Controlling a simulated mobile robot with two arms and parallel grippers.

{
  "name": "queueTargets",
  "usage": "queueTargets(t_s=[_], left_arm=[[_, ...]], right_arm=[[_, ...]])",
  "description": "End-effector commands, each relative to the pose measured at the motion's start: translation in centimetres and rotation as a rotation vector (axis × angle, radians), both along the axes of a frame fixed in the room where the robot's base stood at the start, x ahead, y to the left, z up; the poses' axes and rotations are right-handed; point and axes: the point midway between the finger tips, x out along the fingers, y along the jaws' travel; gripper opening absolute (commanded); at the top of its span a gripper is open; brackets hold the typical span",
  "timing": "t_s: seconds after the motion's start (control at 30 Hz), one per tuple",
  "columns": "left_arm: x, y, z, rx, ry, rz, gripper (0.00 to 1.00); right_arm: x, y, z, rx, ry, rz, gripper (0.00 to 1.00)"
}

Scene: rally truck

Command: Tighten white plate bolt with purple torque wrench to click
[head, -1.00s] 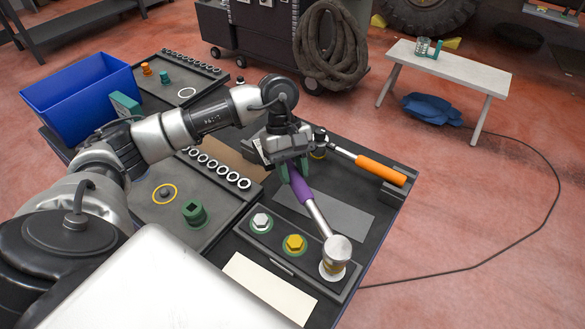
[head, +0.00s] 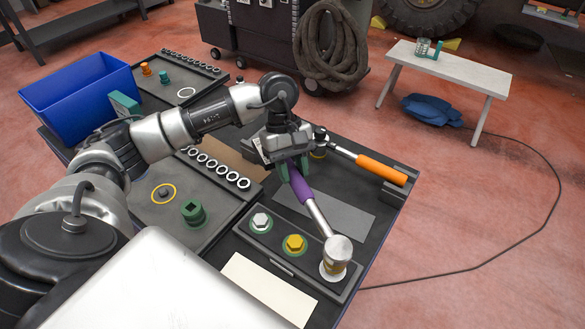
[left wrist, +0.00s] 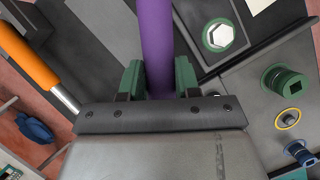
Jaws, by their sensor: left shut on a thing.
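The purple torque wrench (head: 304,191) has a purple handle and a steel shaft and head. My left gripper (head: 294,170) is shut on its handle; the left wrist view also shows the purple handle (left wrist: 157,45) between the green fingers (left wrist: 158,80). The wrench head (head: 338,250) sits over the white-ringed place (head: 331,276) at the right end of the dark bolt block (head: 275,250). The bolt there is hidden under the head. My right gripper is not in view.
An orange-handled wrench (head: 378,168) lies at the bench's right back. A green socket (head: 194,213) and a row of sockets (head: 218,171) lie in the left tray. A blue bin (head: 85,98) stands at the far left. A cream card (head: 268,288) lies in front.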

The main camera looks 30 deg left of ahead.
Motion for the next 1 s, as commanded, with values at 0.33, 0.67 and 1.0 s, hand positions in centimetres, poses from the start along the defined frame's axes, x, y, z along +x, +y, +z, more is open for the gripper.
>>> queueTargets(t_s=[0.33,0.67,1.0], left_arm=[[0.04,-0.02,0.08,-0.003,-0.002,0.0,0.0],[0.02,-0.03,0.07,-0.002,-0.001,0.0,0.0],[0.02,-0.03,0.14,-0.002,-0.001,0.0,0.0]], right_arm=[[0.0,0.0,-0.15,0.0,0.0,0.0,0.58],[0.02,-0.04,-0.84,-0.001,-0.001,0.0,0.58],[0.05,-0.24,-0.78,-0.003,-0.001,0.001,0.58]])
